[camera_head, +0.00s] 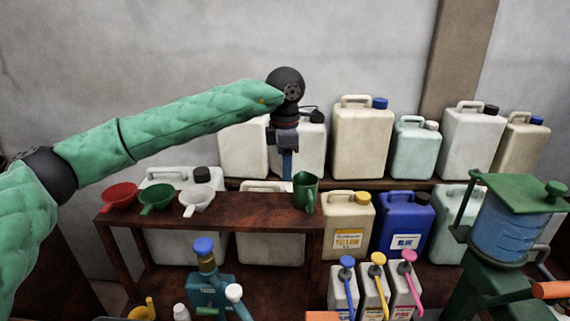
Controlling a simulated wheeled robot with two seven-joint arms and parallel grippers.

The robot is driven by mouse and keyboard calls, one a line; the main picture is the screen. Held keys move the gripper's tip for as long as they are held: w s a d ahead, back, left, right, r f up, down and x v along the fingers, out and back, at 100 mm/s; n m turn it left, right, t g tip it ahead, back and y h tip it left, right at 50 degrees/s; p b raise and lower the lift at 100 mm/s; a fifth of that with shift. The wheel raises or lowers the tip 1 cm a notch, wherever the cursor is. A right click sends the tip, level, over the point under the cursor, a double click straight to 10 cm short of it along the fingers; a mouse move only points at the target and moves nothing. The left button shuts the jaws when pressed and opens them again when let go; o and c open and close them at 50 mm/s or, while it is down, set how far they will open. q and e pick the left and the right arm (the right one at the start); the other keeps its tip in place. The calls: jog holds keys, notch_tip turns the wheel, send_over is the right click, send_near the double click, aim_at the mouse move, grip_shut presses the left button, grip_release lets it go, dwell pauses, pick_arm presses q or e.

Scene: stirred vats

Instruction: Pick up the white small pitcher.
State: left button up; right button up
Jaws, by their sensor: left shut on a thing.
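My left gripper (287,178) points down over the right end of the brown shelf top, its narrow blue tip at the left rim of a small green pitcher (305,193). It is shut and appears to hold that rim; the contact is small and hard to see. The green pitcher is upright near the shelf's right end, its handle on the right side; I cannot tell whether its base touches the wood. My right gripper is not in view.
Red (120,196) and green (157,199) funnels lie on the brown shelf (250,208). Large canisters (360,140) line the wall behind. A blue canister (403,222), bottles with pump tops (375,290) and a green-lidded blue vat (512,230) stand to the right.

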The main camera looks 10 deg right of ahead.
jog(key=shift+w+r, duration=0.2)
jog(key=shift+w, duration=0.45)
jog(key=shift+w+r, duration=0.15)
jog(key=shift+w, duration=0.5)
